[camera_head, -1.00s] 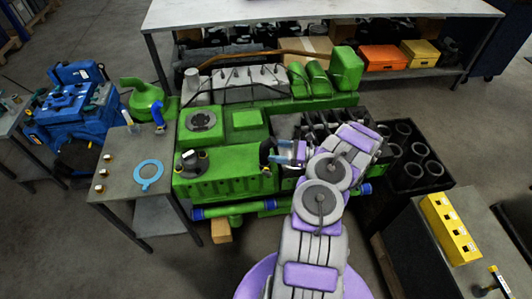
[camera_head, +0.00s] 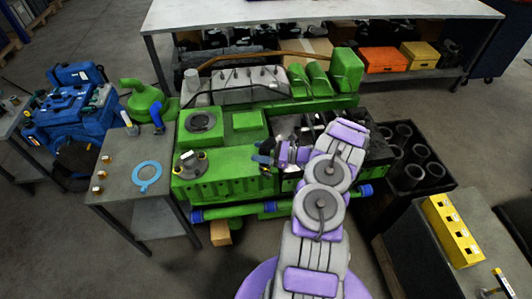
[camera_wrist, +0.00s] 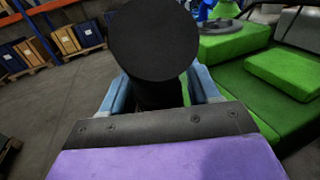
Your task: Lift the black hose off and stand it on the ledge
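The black hose (camera_wrist: 152,40) fills the top middle of the wrist view, its round end towards the camera. Its body runs down between the two pale blue fingers of my gripper (camera_wrist: 158,92), which are close on both sides of it. In the head view my gripper (camera_head: 280,154) is above the front middle of the green engine (camera_head: 222,185), with the black hose (camera_head: 265,149) at its tip. The hose's lower end is hard to make out, so I cannot tell if it touches the engine. The grey ledge-like table (camera_head: 125,190) stands left of the engine.
The table bears a flat blue ring (camera_head: 148,176), small brass-coloured parts along its left edge and a blue elbow (camera_head: 157,113) at the back. A round-topped part (camera_head: 189,160) rises from the engine's left. A black crate (camera_head: 437,183) of cylinders stands right.

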